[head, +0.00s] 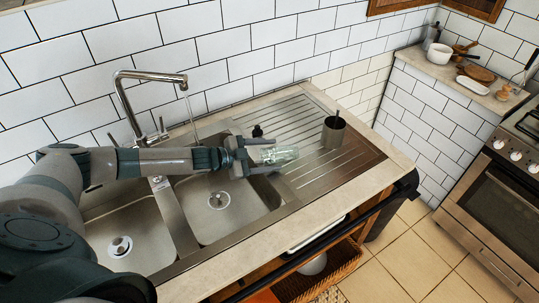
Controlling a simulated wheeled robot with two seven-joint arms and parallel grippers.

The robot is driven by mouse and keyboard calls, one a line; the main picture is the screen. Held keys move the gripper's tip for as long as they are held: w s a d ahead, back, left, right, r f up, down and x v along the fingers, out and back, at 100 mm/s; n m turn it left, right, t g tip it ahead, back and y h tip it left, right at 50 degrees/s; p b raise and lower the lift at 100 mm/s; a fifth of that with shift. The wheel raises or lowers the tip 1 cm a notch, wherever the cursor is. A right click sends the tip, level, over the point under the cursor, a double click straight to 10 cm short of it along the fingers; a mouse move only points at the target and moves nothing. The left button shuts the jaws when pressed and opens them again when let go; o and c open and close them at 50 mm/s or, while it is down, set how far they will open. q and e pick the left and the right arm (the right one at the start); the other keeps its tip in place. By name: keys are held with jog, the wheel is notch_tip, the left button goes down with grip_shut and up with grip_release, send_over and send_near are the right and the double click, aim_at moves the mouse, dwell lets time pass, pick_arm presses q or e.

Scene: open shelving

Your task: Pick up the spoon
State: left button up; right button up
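My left gripper (276,154) reaches in from the left over the right sink basin and the edge of the drainboard. Its two fingers are apart, with a clear glass (284,155) lying on its side between or just beyond them. I cannot tell whether the fingers touch the glass. A dark metal cup (333,133) stands upright on the drainboard to the right of the gripper. A thin handle (337,115) sticks up out of the cup; it may be the spoon, but its lower part is hidden. My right gripper is not in view.
A faucet (150,76) rises behind the two sink basins. A small dark object (257,131) stands behind the gripper. The drainboard (345,158) is bare around the cup. A far counter at the right holds a white pot (439,53) and wooden boards. An oven (496,205) stands at right.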

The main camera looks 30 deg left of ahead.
pick_arm(q)
jog(key=shift+r, duration=0.1)
jog(key=shift+a+r+p, duration=0.1)
jog(key=shift+r+p, duration=0.2)
jog(key=shift+r, duration=0.1)
jog(key=b+v, duration=0.4)
jog(key=v, duration=0.7)
jog(key=shift+s+a, duration=0.2)
jog(key=shift+s, duration=0.15)
jog(key=shift+r, duration=0.15)
